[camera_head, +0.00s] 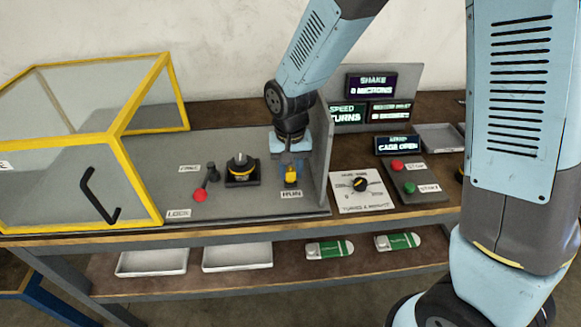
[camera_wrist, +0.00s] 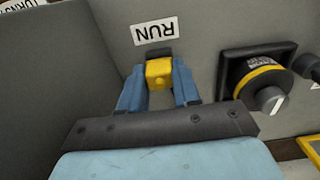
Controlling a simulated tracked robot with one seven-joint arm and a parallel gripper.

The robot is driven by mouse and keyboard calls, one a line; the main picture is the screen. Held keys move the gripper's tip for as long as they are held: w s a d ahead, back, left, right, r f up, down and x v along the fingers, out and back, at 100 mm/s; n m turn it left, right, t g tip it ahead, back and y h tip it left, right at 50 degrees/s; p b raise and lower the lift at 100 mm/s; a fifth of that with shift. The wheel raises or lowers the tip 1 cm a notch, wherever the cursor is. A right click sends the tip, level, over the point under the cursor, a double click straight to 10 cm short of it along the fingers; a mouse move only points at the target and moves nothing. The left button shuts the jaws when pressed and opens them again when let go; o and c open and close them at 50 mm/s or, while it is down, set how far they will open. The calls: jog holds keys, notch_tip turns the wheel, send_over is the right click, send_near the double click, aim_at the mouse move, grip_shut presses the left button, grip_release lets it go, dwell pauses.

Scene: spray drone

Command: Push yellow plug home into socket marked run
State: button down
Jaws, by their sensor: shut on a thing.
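The yellow plug (camera_head: 291,173) is at the right end of the grey panel, just above the RUN label (camera_head: 291,194). It also shows in the wrist view (camera_wrist: 159,73), between the blue fingers. My gripper (camera_wrist: 160,88) is shut on the yellow plug, with a finger on each side; in the head view my gripper (camera_head: 291,168) comes down from above. A dark piece, likely the run socket (camera_wrist: 158,52), shows between the plug and the RUN label. How deep the plug sits in it cannot be told.
A black and yellow rotary knob (camera_head: 240,168) and a red-tipped lever (camera_head: 201,194) stand left of the plug. A grey upright wall (camera_head: 322,150) stands close on its right. Red and green buttons (camera_head: 403,177) are at right.

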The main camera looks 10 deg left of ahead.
aim_at(290, 169)
jog(key=shift+f, duration=0.35)
jog(key=c, duration=0.7)
grip_release()
jog(key=shift+c, duration=0.2)
notch_tip(290, 169, up, 14)
jog(key=shift+f, duration=0.15)
